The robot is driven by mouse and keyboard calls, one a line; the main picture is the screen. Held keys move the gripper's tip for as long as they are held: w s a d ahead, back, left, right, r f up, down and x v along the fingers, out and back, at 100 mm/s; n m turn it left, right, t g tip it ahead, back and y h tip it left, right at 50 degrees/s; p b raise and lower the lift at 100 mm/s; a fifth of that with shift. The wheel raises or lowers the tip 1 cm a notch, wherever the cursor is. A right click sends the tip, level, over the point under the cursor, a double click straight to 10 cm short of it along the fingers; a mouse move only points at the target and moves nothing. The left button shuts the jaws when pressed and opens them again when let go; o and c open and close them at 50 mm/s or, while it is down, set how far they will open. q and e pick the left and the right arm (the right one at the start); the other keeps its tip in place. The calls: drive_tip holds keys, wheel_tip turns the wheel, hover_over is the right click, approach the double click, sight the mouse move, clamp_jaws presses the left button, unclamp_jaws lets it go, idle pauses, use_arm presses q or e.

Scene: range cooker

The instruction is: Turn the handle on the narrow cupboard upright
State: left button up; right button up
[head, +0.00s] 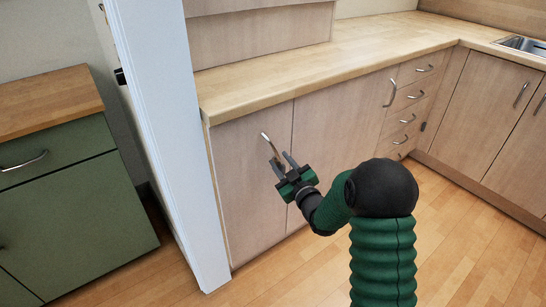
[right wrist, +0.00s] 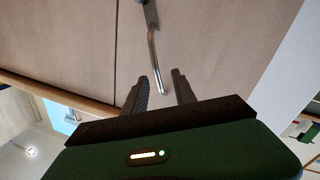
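The narrow cupboard (head: 243,205) has a pale wood door at the left end of the counter. Its metal bar handle (head: 267,139) sits near the door's upper right and is tilted, its upper end leaning left. My right gripper (head: 280,158) is open at the handle's lower end. In the right wrist view the handle (right wrist: 154,50) runs down toward the gap between the two open fingers (right wrist: 161,80), its near end lying between the tips in the picture. I cannot tell whether the fingers touch it. My left gripper is out of view.
The wooden worktop (head: 310,72) overhangs the cupboard. A wider door with an upright handle (head: 390,92) and a stack of drawers (head: 408,107) stand to the right. A white post (head: 170,130) and a green cabinet (head: 70,215) are on the left. The floor (head: 450,240) is clear.

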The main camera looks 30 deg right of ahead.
sight(276, 153)
drive_tip(key=w, duration=0.2)
drive_tip(key=w+d, duration=0.1)
drive_tip(key=w+d+b, duration=0.1)
drive_tip(key=w, duration=0.1)
drive_tip(key=shift+w+f, duration=0.3)
drive_tip(key=shift+w, duration=0.05)
drive_tip(key=shift+w+a+r, duration=0.1)
drive_tip(key=shift+a+r, duration=0.1)
drive_tip(key=shift+a, duration=0.2)
drive_tip(key=shift+d+f, duration=0.1)
drive_tip(key=shift+d, duration=0.15)
clamp_jaws()
idle(0.4)
